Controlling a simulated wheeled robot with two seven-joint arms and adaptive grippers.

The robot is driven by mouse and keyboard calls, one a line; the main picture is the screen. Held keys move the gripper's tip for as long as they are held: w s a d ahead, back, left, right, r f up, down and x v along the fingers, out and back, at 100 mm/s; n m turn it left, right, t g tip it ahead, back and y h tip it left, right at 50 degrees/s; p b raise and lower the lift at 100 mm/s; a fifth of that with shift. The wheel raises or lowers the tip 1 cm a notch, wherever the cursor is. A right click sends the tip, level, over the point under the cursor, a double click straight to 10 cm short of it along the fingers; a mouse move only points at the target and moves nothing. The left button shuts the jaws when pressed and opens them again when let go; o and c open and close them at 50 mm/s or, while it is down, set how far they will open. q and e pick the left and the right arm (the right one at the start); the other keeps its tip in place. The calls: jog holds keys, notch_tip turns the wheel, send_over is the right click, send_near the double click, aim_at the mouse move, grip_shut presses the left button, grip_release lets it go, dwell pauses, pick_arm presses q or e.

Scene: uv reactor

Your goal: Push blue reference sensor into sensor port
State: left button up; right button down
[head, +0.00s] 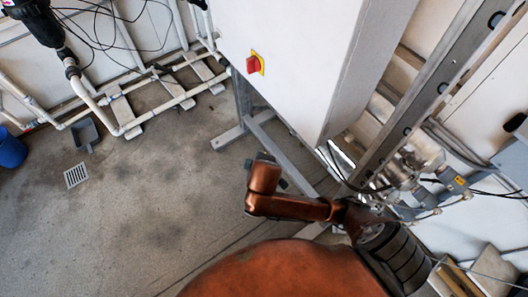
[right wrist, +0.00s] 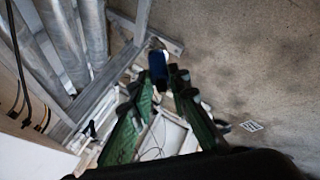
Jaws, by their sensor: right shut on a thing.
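In the right wrist view a small dark blue piece, which looks like the blue reference sensor (right wrist: 157,66), is at the tips of my right gripper (right wrist: 157,84). The green-lined fingers are shut on it and hold it in the air above the floor. In the head view my copper arm hides most of this gripper, and I cannot make out the sensor there. A shiny metal vessel with pipe fittings (head: 415,165) stands at the right of the head view, apart from the gripper. I cannot make out the sensor port. My left gripper is not in view.
A large white cabinet (head: 290,60) with a red switch (head: 253,65) stands on a grey metal frame (head: 258,130) beside my arm. White pipes (head: 160,110), a dustpan (head: 84,133) and a blue bucket (head: 11,149) are at left.

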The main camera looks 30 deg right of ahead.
jog(key=w+a+f+n+t+b, duration=0.25)
jog(key=f+n+b, duration=0.2)
jog(key=f, duration=0.55)
jog(key=w+a+f+n+t+b, duration=0.1)
jog(key=f+n+t+b, duration=0.25)
jog(key=f+b, duration=0.45)
jog(key=w+a+f+n+t+b, duration=0.2)
jog(key=f+n+t+b, duration=0.15)
jog(key=f, duration=0.85)
jog(key=w+d+f+m+g+h, duration=0.2)
jog(key=w+d+f+m+h, duration=0.35)
jog(key=f, duration=0.25)
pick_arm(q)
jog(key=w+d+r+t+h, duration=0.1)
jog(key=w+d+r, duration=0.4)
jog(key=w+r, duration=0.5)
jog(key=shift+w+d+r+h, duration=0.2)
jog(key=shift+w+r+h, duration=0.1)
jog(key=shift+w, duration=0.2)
pick_arm(e)
jog(key=w+d+r+m+g+h, duration=0.2)
jog(key=w+d, duration=0.1)
jog(key=d, duration=0.4)
jog(key=w+d+r+m+g+h, duration=0.2)
jog(key=w+d+r+g+h, duration=0.1)
jog(key=d, duration=0.4)
jog(key=shift+w+d+r+m, duration=0.3)
jog(key=shift+w+d+r, duration=0.05)
jog(key=shift+w+d, duration=0.05)
